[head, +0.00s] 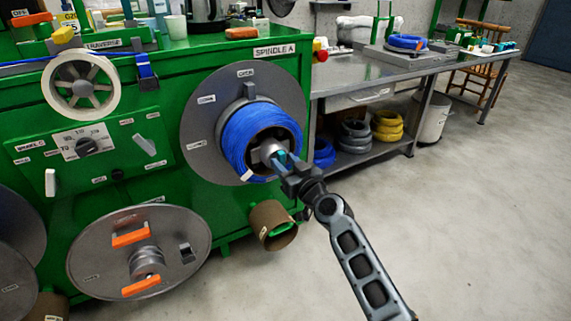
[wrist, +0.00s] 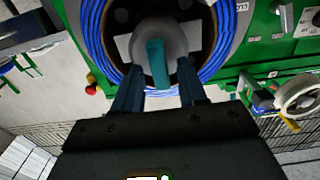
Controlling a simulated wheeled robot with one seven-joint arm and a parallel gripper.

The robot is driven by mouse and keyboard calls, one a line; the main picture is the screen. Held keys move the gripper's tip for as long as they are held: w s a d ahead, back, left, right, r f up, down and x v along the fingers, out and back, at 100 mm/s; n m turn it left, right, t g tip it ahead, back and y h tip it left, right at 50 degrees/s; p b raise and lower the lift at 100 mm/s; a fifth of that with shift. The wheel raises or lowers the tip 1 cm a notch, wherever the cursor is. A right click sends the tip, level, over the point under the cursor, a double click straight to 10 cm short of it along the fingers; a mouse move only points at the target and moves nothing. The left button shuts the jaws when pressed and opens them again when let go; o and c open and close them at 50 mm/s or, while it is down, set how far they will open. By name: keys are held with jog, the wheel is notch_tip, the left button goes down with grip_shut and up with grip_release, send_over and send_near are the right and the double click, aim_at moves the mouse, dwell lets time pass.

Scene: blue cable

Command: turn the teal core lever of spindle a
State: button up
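Spindle A (head: 197,114) is a grey disc on the green machine front, with a coil of blue cable (head: 236,137) around its core. The teal core lever (wrist: 157,62) sticks out from the grey hub (wrist: 176,38) toward my wrist camera. In the head view the lever (head: 281,156) is small and partly hidden by my gripper. My gripper (head: 283,165) is at the hub, in front of the coil. In the wrist view its two dark blue fingers (wrist: 158,90) are apart, one each side of the lever, with visible gaps. Whether either finger touches it I cannot tell.
A lower spindle (head: 112,262) with orange levers sits at the lower left. A brown tube (head: 272,225) sticks out below spindle A. A metal workbench (head: 370,75) with cable coils below stands at the right. The floor (head: 470,200) at the right is clear.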

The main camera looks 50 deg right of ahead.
grip_shut()
jog(key=shift+m, duration=0.4)
jog(key=m, duration=0.2)
jog(key=m+b, duration=0.1)
jog(key=m, duration=0.1)
jog(key=shift+d+f, duration=0.1)
jog(key=shift+d, duration=0.1)
jog(key=shift+s+d+f+m+p, duration=0.1)
jog(key=shift+f+m, duration=0.05)
jog(key=shift+m, duration=2)
jog(key=shift+s+d+f+m+p, duration=0.1)
jog(key=shift+d+f+m, duration=0.1)
jog(key=shift+m, duration=2)
jog(key=shift+d+f+m+p, duration=0.1)
jog(key=shift+f+m, duration=0.05)
jog(key=shift+m, duration=2)
